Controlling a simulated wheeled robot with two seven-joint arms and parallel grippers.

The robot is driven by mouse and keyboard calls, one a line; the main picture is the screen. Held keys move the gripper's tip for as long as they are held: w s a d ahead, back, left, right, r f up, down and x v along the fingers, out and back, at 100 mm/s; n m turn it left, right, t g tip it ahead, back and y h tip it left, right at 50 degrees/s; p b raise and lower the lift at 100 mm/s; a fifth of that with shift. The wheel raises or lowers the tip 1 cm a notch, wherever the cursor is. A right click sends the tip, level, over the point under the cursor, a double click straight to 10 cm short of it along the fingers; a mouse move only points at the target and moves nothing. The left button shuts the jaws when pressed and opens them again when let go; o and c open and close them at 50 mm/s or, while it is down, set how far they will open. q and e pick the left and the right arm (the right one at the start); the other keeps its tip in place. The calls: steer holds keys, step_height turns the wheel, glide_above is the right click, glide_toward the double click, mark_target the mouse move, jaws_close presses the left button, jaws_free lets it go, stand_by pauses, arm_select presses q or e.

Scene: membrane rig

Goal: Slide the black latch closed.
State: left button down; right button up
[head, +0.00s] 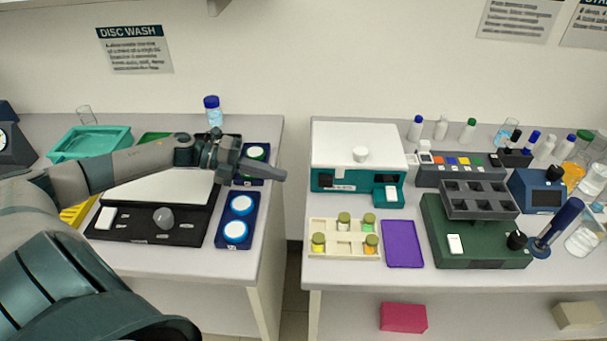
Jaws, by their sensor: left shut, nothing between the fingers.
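My left arm comes in from the left over the left bench. My left gripper (280,174) is shut and empty, pointing right, in front of the upper blue tray near the bench's right edge. A black rig (190,232) with a pale flat panel (165,190) and a grey rounded knob (163,218) lies under my arm. My arm and gripper hide the rig's far side. I cannot clearly pick out the black latch or tell its position. My right gripper is not in view.
Blue trays (219,239) with white-lidded round jars stand right of the rig. A blue-capped bottle (212,112) and a teal tray (70,152) are behind. A gap separates the right bench, which holds a white-lidded teal box (358,145) and a green device (470,245).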

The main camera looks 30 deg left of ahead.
arm_select(q)
steer(key=p, duration=0.4)
glide_toward(326, 181)
step_height(326, 181, down, 3)
steer(key=w+d, duration=0.3)
steer(key=shift+s+a, duration=0.1)
